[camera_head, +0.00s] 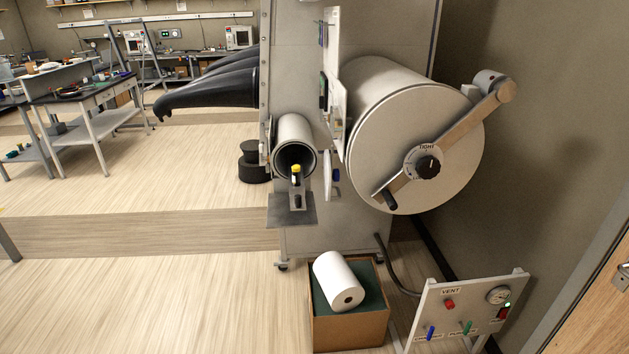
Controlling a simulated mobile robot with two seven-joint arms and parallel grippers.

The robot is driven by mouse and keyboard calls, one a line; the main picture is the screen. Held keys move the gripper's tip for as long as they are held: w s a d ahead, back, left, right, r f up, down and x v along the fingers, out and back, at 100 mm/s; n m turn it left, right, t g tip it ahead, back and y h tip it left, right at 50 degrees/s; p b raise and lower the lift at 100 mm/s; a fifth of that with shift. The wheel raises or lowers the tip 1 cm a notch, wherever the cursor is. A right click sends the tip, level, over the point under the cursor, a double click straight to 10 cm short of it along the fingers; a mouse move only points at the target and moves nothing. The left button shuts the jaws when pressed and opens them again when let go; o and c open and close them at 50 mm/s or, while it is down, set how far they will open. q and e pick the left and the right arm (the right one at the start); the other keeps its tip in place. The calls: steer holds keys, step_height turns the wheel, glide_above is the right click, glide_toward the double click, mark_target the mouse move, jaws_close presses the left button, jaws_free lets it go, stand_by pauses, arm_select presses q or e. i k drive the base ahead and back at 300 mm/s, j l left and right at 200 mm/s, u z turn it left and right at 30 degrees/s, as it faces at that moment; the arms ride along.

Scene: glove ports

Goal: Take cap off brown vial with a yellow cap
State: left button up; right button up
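A small dark vial with a yellow cap (296,169) stands upright at the mouth of a small round port tube (295,133) in the glove box. A grey metal shelf (292,212) projects just below it. The cap appears to be on the vial. The brown of the glass is too small to make out clearly. Neither of my grippers shows in the head view.
A large round antechamber door (385,160) with a lever handle is right of the port. Black gloves (215,85) stick out to the left. Below are a cardboard box (350,330) with a white roll (338,280) and a valve panel (465,312). The floor at left is clear.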

mark_target(296, 176)
steer(key=i+j+z, duration=0.1)
steer(key=z, duration=0.3)
steer(key=j+z, duration=0.2)
steer(key=z, duration=0.25)
steer(key=i+j+z, duration=0.1)
steer(key=z, duration=0.3)
steer(key=j+z, duration=0.3)
steer(key=j, duration=0.25)
steer(key=j+z, duration=0.3)
steer(key=j, duration=0.3)
steer(key=j+z, duration=0.1)
steer(key=j, duration=0.45)
steer(key=k+j+z, duration=0.1)
steer(key=j, duration=0.45)
steer(key=k+j+z, duration=0.1)
steer(key=j, duration=0.45)
steer(key=k+j+z, duration=0.1)
steer(key=j, duration=0.4)
